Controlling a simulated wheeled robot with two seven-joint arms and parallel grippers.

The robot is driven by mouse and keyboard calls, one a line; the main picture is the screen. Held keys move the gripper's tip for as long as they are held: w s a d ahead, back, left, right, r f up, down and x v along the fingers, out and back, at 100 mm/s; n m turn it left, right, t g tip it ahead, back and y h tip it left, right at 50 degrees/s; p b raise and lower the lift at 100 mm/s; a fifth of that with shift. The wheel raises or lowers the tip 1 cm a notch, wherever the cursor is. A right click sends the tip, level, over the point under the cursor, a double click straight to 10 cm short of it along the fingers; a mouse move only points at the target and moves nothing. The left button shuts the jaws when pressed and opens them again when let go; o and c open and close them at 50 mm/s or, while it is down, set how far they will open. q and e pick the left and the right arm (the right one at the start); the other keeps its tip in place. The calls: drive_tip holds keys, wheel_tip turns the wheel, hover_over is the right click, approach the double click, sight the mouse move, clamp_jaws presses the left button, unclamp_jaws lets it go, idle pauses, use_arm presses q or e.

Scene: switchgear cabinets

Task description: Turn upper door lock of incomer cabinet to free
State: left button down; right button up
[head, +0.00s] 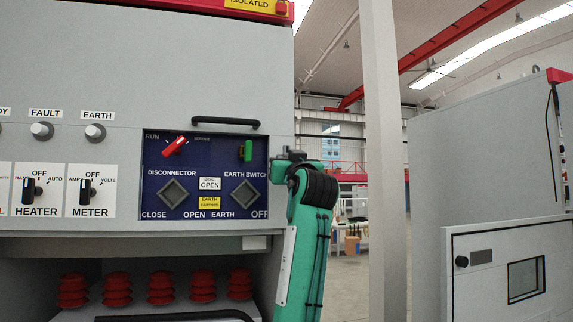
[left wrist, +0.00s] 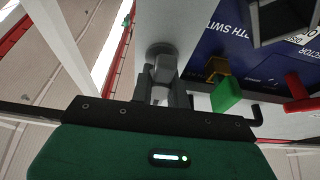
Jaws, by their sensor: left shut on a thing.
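The upper door lock (left wrist: 161,58) shows in the left wrist view as a small grey knob with a round base on the light grey cabinet front. My left gripper (left wrist: 163,92) is shut on its grip piece. In the head view my left gripper (head: 283,160) is at the right edge of the cabinet (head: 240,70), beside the blue switch panel (head: 205,168). There the gripper hides the lock, so I cannot tell its turn position. My right gripper is in neither view.
The panel carries a red handle (head: 175,146) and a green handle (head: 246,151), close to my left gripper. A black bar handle (head: 226,123) sits above them. A pale column (head: 383,150) and another cabinet (head: 480,170) stand at right, with open floor between.

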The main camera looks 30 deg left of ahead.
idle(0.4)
use_arm(q)
drive_tip(key=c, duration=1.4)
unclamp_jaws()
drive_tip(key=shift+o, duration=0.2)
drive_tip(key=b+v, duration=0.5)
drive_tip(key=v, duration=0.9)
drive_tip(key=shift+b, duration=0.4)
drive_tip(key=shift+w, duration=0.1)
